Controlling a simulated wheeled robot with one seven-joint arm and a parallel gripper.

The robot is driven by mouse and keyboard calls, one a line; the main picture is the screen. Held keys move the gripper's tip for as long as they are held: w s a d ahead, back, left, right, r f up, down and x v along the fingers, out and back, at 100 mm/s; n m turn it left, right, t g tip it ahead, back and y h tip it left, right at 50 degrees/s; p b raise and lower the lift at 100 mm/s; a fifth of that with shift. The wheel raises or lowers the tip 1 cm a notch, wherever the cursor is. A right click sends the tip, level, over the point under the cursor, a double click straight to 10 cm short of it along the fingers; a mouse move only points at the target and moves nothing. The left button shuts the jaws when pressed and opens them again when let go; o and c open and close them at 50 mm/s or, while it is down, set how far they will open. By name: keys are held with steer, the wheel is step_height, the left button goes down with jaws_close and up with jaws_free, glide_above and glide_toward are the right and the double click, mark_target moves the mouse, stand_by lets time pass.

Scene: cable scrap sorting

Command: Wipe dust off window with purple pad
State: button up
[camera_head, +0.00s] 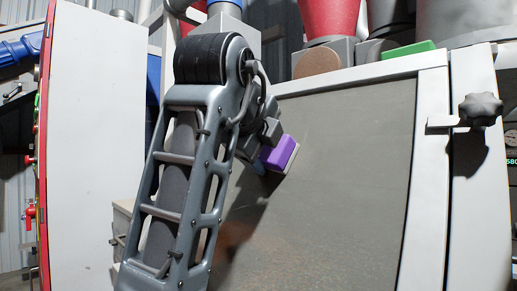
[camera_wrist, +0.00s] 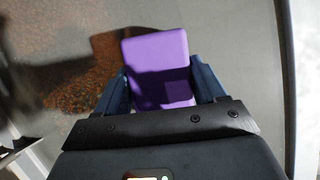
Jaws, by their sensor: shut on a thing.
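The purple pad (camera_head: 280,152) is held by my gripper (camera_head: 268,148) near the upper left part of the window (camera_head: 345,170). In the head view its pale underside is at the window surface; I cannot tell for certain whether it touches. In the wrist view the purple pad (camera_wrist: 158,62) sits between the two dark blue fingers of my gripper (camera_wrist: 162,88), which are shut on it. The window looks grey and dusty over most of its area. In the wrist view a clearer patch (camera_wrist: 85,85) shows brown granular material behind the window. My arm hides the window's left edge.
A white frame (camera_head: 432,150) surrounds the window, with a dark star-shaped knob (camera_head: 480,108) on its right. A green pad (camera_head: 407,50) and a round brown disc (camera_head: 316,62) are above the top edge. A white panel (camera_head: 98,150) stands at the left.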

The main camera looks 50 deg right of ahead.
mark_target(283, 145)
steer(key=shift+s+d+f, duration=0.1)
steer(key=shift+s+f, duration=0.05)
steer(key=shift+s, duration=3.7)
steer(key=shift+w, duration=0.1)
steer(key=shift+w+b, duration=0.4)
steer(key=shift+w, duration=1.3)
steer(key=shift+w+d, duration=0.1)
steer(key=shift+w, duration=2.95)
steer(key=a+r+p, duration=0.1)
steer(key=a+r, duration=0.2)
steer(key=a, duration=0.2)
steer(key=shift+a, duration=0.15)
steer(key=shift+p, duration=0.3)
